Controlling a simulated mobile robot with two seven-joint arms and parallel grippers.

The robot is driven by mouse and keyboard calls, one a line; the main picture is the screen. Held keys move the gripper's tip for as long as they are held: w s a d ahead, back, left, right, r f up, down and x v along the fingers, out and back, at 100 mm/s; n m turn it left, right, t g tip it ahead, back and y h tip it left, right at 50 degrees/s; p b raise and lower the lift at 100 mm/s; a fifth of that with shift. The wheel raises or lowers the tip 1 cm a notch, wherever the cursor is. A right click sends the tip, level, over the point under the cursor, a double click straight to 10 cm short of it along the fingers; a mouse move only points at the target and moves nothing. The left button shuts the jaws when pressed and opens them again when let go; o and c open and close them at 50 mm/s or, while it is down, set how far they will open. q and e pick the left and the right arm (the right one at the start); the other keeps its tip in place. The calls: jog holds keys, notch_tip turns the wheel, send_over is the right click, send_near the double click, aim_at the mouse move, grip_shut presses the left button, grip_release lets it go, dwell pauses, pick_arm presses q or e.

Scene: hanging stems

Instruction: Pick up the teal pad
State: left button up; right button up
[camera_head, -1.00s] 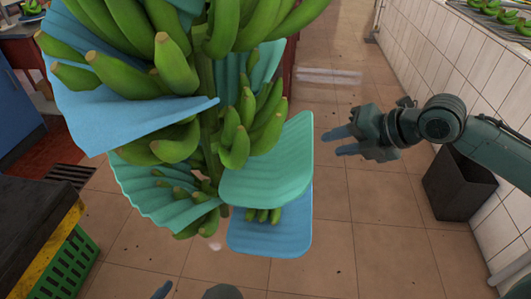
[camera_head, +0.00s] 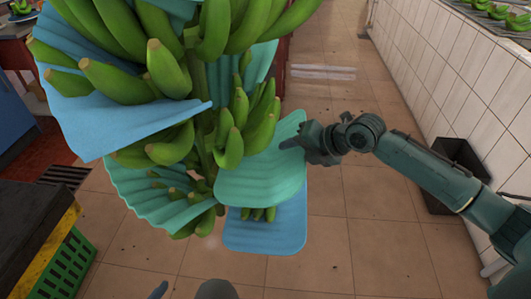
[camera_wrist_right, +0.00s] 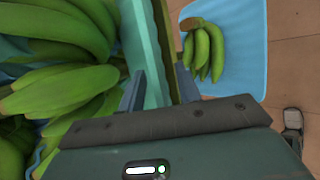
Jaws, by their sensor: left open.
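The teal pad (camera_head: 258,176) is a ribbed, curved sheet at the right side of the hanging banana stem, among green bananas. My right gripper (camera_head: 291,144) is at its upper right edge. In the right wrist view the teal pad (camera_wrist_right: 152,60) runs edge-on between the two fingers of my right gripper (camera_wrist_right: 160,90), with a gap showing, so the jaws look open around it. Only a bluish fingertip of my left gripper (camera_head: 159,290) shows at the bottom edge of the head view; it is open and apart from the stem.
Another teal pad (camera_head: 150,206) is at the stem's lower left. A blue pad (camera_head: 268,237) hangs below with small bananas on it, and a larger blue pad (camera_head: 110,118) is at the left. A green crate (camera_head: 68,262) stands lower left.

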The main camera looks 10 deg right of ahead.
jog(key=shift+c, duration=0.3)
grip_shut()
jog(key=shift+r, duration=0.1)
